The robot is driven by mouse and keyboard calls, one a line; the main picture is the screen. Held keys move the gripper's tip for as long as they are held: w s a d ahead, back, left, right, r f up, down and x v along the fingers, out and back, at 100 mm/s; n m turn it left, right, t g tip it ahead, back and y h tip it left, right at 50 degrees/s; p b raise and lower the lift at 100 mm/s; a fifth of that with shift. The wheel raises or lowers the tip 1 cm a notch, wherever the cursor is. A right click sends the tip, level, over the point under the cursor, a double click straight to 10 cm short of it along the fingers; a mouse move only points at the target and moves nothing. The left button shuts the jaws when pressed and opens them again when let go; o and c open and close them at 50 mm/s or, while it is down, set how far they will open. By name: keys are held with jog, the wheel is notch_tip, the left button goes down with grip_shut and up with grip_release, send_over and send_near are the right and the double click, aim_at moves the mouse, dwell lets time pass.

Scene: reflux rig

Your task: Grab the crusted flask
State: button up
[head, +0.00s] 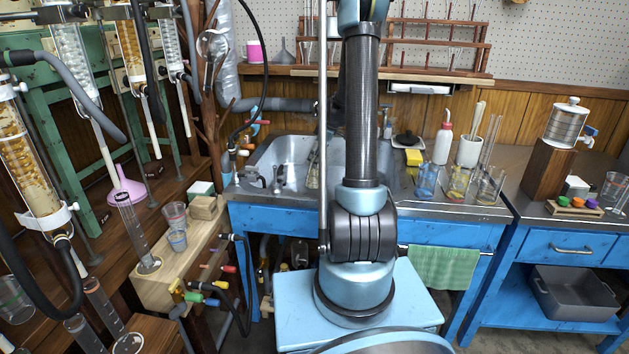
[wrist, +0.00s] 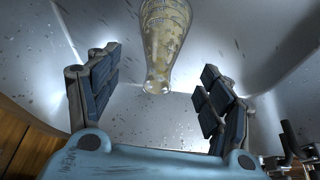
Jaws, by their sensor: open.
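The crusted flask (wrist: 166,35) is clear glass with a yellowish, patchy crust. In the wrist view it is at the top centre, inside the steel sink, its wide part cut off by the frame edge. Its narrower end points down toward my gripper (wrist: 160,65). My gripper is open, with one dark padded finger on each side of the flask's narrow end. I see a gap on both sides and no contact. In the head view my arm hides the gripper and much of the sink (head: 268,158), so I cannot clearly make out the flask there.
Sink walls surround my gripper. Beakers (head: 428,180), a white bottle (head: 443,145) and a yellow sponge (head: 413,157) stand right of the sink. Glass columns (head: 25,160) and a wooden block with cups (head: 178,238) are at left. A drying rack (head: 435,42) hangs behind.

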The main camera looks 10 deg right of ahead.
jog(key=shift+x, duration=2.95)
jog(key=shift+c, duration=0.6)
jog(key=c, duration=1.2)
jog(key=shift+r, duration=0.2)
jog(key=shift+c, duration=0.3)
jog(key=shift+r, duration=1.35)
jog(key=shift+d+r, duration=0.2)
jog(key=shift+r, duration=0.05)
jog(key=s+d, duration=0.3)
jog(key=d, duration=0.5)
jog(key=s+d, duration=0.4)
jog(key=d, duration=0.3)
jog(key=shift+s+d, duration=0.2)
jog(key=shift+d, duration=0.15)
